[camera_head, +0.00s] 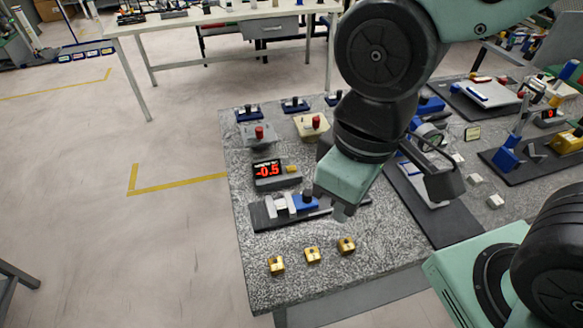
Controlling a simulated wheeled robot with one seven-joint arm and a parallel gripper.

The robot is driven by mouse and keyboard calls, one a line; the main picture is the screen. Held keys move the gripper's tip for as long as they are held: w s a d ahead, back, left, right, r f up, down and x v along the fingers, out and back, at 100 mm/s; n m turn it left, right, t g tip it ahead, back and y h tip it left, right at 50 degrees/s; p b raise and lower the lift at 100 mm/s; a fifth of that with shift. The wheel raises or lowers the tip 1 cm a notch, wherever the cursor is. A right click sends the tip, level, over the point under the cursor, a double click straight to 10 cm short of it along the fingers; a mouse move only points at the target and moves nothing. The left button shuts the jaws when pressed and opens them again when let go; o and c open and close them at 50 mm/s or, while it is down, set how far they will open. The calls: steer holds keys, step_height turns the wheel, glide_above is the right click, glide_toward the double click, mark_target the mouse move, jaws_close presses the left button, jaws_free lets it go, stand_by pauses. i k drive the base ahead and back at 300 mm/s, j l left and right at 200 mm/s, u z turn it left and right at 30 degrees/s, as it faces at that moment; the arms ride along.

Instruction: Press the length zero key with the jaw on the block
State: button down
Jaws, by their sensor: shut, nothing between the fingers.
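In front is a dark rail (262,216) carrying pale grey jaw pieces (281,204) and a blue slide with a dark knob (305,202). Whether a jaw touches a block cannot be told.
Several gold blocks, one here (312,255), sit along the bench's front. Two boxes with red knobs, grey (257,136) and cream (311,126), stand behind the readout. Dark mats with instruments crowd the right. The front-left bench top is clear.

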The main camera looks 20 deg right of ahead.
mark_target(292, 169)
steer(key=j+z, duration=0.75)
steer(key=j, duration=0.15)
steer(key=k+j+z, duration=0.1)
steer(key=j+z, duration=0.3)
